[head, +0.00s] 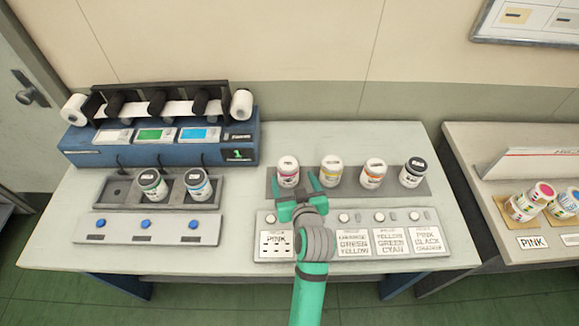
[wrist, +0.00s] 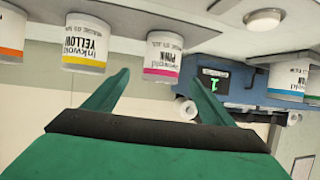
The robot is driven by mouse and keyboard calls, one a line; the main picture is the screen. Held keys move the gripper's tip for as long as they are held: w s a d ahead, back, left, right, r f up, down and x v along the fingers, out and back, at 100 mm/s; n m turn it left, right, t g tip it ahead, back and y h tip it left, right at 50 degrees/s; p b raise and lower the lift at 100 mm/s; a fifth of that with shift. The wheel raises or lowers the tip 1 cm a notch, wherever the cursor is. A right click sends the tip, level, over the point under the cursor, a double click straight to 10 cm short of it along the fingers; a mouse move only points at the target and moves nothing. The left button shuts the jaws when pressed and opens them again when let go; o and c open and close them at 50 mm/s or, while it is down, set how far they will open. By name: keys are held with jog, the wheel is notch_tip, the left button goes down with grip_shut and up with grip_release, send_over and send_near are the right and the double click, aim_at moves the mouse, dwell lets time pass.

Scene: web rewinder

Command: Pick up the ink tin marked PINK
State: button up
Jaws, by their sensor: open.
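The PINK ink tin (head: 288,172) is a white tin with a pink band, upright at the left end of a dark grey strip (head: 340,194) on the table. In the wrist view the PINK tin (wrist: 163,57) appears upside down, its label readable. My gripper (head: 297,186) is open and empty, in front of the PINK tin. In the wrist view its fingertips (wrist: 158,76) lie to either side of the tin's picture, and the tin seems just beyond them. I cannot tell any contact. The fingers partly overlap the tin's lower part in the head view.
A yellow tin (head: 331,170) stands right of the PINK tin, then an orange tin (head: 373,173) and a black tin (head: 413,172). A button panel (head: 265,220) with cards lies under my arm. The blue machine (head: 90,150) and a rack (head: 119,200) holding two tins are left.

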aim_at(288, 167)
jog(key=shift+a+x, duration=0.25)
jog(key=shift+x, duration=3.7)
jog(key=shift+d+r, duration=0.15)
jog(key=c, duration=1.5)
